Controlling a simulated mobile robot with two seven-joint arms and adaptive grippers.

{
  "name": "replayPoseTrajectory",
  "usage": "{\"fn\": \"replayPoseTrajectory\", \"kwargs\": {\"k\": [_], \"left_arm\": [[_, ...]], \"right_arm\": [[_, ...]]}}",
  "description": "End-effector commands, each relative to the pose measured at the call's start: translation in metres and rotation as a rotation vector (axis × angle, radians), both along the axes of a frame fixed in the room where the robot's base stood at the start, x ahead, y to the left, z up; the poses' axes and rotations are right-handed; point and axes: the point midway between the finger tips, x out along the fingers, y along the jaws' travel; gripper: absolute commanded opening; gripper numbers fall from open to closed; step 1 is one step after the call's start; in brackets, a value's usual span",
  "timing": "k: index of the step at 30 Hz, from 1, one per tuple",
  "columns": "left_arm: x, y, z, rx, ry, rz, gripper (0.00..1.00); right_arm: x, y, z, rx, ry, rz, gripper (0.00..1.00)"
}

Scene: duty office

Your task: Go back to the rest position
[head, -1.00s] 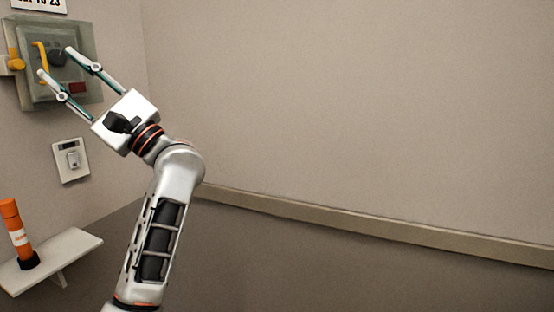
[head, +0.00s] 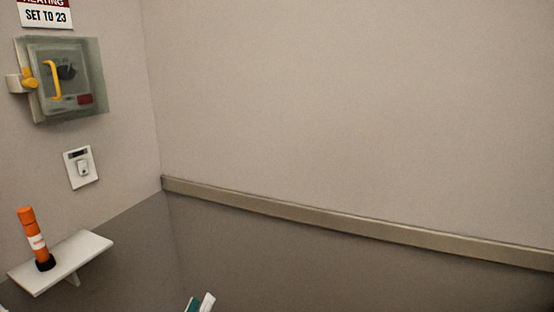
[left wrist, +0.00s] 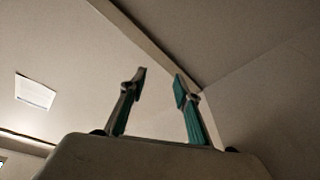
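My left gripper (head: 200,303) shows only as fingertips at the bottom edge of the head view. In the left wrist view its two green-and-grey fingers (left wrist: 161,82) stand apart with nothing between them. The wall box (head: 66,80) at the upper left has a clear cover, a yellow handle (head: 54,81) and a yellow latch piece (head: 31,83) on its left. A dark knob and a red patch show through the cover. The gripper is well below the box and apart from it. My right gripper is not in view.
A sign (head: 46,14) reading "SET TO 23" hangs above the box. A small white wall switch (head: 81,167) is below it. An orange-and-white cylinder (head: 28,218) stands on a white shelf (head: 90,248) at the lower left. The wall to the right is bare apart from a rail (head: 350,227).

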Motion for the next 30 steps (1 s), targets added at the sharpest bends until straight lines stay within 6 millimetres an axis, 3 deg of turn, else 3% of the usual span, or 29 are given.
{"fn": "replayPoseTrajectory", "kwargs": {"k": [1, 6, 9, 12, 15, 18, 30], "left_arm": [[-0.021, -0.002, -0.028, 0.093, 0.069, -0.005, 0.32], [-0.097, -0.002, -0.118, 0.425, 0.283, -0.053, 0.32], [-0.144, 0.002, -0.16, 0.597, 0.392, -0.1, 0.32], [-0.186, 0.007, -0.189, 0.734, 0.473, -0.147, 0.32], [-0.216, 0.012, -0.208, 0.827, 0.53, -0.185, 0.32], [-0.232, 0.014, -0.217, 0.876, 0.558, -0.207, 0.32], [-0.236, 0.015, -0.221, 0.89, 0.566, -0.214, 0.32]], "right_arm": [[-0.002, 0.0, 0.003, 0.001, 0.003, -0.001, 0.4], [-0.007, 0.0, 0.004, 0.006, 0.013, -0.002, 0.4], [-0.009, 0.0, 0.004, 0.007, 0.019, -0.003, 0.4], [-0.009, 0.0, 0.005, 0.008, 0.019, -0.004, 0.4], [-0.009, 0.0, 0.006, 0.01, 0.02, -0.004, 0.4], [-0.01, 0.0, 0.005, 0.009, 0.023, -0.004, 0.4], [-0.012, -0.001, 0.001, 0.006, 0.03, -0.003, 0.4]]}}
